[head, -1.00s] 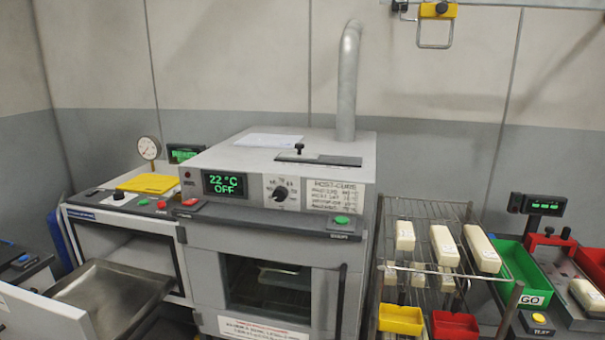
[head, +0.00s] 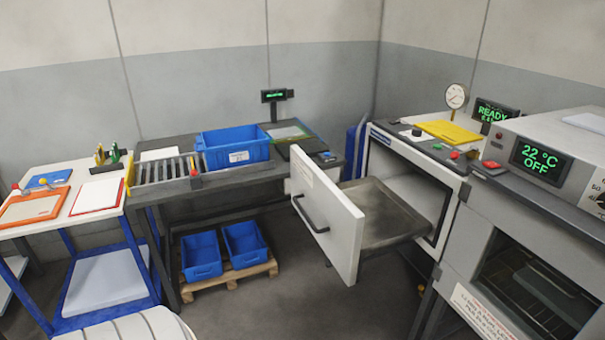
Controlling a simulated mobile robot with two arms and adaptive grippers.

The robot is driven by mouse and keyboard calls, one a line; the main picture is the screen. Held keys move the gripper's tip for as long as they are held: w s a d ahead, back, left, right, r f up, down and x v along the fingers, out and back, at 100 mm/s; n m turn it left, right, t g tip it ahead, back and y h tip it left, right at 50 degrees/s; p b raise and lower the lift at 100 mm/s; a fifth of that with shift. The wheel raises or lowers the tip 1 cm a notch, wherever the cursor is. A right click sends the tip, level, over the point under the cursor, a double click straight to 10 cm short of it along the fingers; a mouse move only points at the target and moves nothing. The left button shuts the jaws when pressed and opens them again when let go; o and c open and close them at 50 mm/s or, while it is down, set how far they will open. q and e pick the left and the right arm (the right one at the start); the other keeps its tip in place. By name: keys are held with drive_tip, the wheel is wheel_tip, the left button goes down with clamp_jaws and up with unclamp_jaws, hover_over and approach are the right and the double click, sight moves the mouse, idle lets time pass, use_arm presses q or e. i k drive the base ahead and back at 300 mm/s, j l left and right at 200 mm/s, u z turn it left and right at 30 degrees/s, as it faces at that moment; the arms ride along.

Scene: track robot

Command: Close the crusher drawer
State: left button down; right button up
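The crusher drawer (head: 328,216) stands pulled out of its cabinet, right of the middle in the head view. Its white front panel has a dark bar handle (head: 310,214) on the outer face. Behind the panel is an empty-looking grey metal tray (head: 385,210). The white crusher cabinet (head: 418,160) has a dark opening where the tray goes in. Neither of my grippers shows in the head view.
The oven (head: 545,210) stands at the right, beside the cabinet. A bench with a blue bin (head: 236,147) runs to the left of the drawer. Blue crates (head: 201,256) sit on a wooden pallet below. The floor (head: 290,300) before the drawer looks clear.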

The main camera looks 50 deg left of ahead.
sight(354, 221)
drive_tip(key=u, duration=0.45)
drive_tip(key=j+u, duration=0.15)
drive_tip(key=u, duration=0.35)
drive_tip(key=j+u, duration=0.1)
drive_tip(key=u, duration=0.35)
